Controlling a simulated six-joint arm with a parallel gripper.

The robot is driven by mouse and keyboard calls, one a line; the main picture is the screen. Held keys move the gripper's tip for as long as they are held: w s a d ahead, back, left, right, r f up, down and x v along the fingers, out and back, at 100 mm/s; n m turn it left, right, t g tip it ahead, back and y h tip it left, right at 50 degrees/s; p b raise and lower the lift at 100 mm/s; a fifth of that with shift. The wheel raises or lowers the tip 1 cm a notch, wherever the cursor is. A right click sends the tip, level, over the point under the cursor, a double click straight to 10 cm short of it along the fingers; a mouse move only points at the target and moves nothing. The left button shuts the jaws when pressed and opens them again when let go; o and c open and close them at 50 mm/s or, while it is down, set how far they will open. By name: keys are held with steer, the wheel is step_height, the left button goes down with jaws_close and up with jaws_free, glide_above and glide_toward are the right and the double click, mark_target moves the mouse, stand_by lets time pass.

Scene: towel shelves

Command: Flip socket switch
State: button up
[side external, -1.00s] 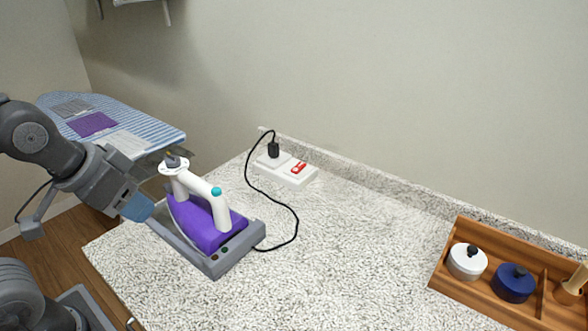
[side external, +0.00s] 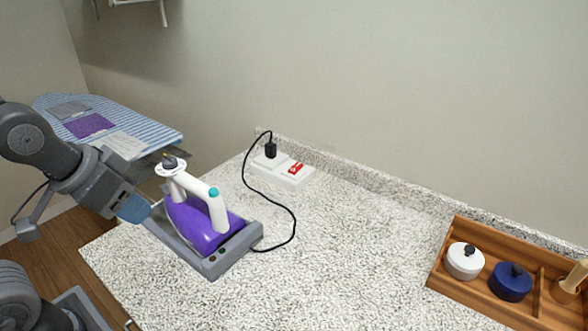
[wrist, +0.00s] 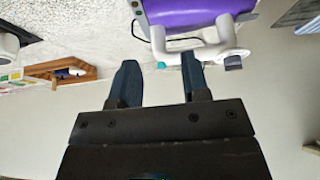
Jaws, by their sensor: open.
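The white power socket strip (side external: 284,171) lies on the counter at the back, near the wall. Its red switch (side external: 295,168) is on the right part, and a black plug (side external: 270,151) stands in its left part. My gripper (side external: 152,207) is left of the purple iron, well apart from the socket. In the wrist view my gripper (wrist: 157,75) is open, with nothing between its two blue fingers. A white strip with a red mark shows at the left edge of the wrist view, but I cannot tell whether it is the socket.
A purple and white iron (side external: 204,217) sits on a grey stand (side external: 215,266) between my gripper and the socket. A black cord (side external: 293,222) curves over the counter. A wooden tray (side external: 437,272) with lidded pots is at the right. The middle counter is clear.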

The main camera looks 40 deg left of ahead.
steer(key=shift+c, duration=0.2)
steer(key=shift+w+r, duration=0.1)
steer(key=shift+c, duration=0.8)
steer(key=w+r, duration=0.2)
steer(key=w, duration=0.1)
steer(key=w+r, duration=0.1)
steer(key=w, duration=0.2)
steer(key=w+r, duration=0.2)
steer(key=w, duration=0.1)
steer(key=shift+w+a+r, duration=0.15)
steer(key=shift+w+r, duration=0.15)
steer(key=shift+w, duration=0.05)
jaws_close()
steer(key=w+r, duration=0.2)
steer(key=w, duration=1)
steer(key=w+a+f, duration=0.1)
steer(key=w+f, duration=0.3)
steer(key=w, duration=0.5)
steer(key=w+a+f+g, duration=0.1)
steer(key=w+f, duration=0.3)
steer(key=w, duration=0.6)
steer(key=shift+w+f+g, duration=0.2)
steer(key=shift+f+g, duration=0.1)
steer(key=shift+f, duration=0.1)
